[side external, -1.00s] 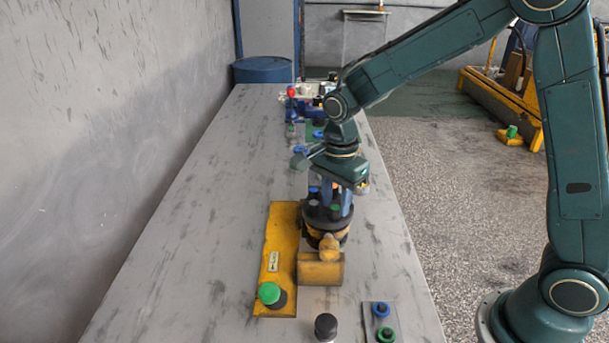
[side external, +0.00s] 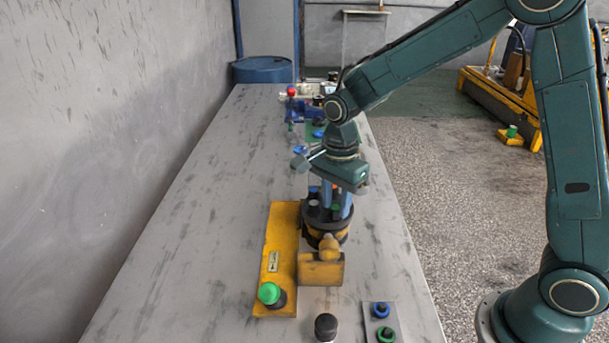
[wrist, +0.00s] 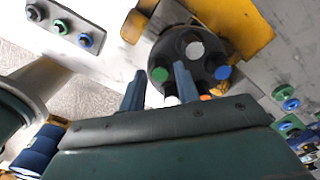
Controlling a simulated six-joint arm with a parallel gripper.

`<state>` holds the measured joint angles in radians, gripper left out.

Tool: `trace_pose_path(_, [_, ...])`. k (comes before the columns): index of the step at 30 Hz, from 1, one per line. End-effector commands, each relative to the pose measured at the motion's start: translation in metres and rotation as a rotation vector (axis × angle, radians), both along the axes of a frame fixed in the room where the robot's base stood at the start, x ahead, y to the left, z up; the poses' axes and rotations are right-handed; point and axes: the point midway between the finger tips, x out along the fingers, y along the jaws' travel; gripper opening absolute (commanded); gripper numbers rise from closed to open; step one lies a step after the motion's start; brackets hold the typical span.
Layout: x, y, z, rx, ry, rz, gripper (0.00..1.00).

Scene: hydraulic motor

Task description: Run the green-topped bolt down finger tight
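The hydraulic motor is a round black and yellow body (side external: 313,222) standing upright on the table. In the wrist view its black top (wrist: 198,72) carries several coloured bolts. The green-topped bolt (wrist: 160,75) is on its left side there and also shows in the side view (side external: 336,208). My gripper (wrist: 160,70) is open above the motor, with one blue finger on each side of the green top in the wrist view. A gap shows between each finger and the green top. I cannot tell how deep the bolt sits.
Blue (wrist: 223,72), grey (wrist: 195,49), white and orange tops stand close by on the motor. A yellow plate with a green button (side external: 269,293) lies beside it. A black-topped part (side external: 326,326) and a small panel (side external: 381,337) are in front. The left table surface is clear.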

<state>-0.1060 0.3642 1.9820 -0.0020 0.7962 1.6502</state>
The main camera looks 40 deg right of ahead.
Motion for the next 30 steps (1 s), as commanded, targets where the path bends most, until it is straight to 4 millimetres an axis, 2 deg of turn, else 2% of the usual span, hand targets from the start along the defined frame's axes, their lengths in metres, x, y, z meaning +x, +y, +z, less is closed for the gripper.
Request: trace_pose_path(30, [0.000,0.000,-0.015,0.000,0.000,0.000,0.32])
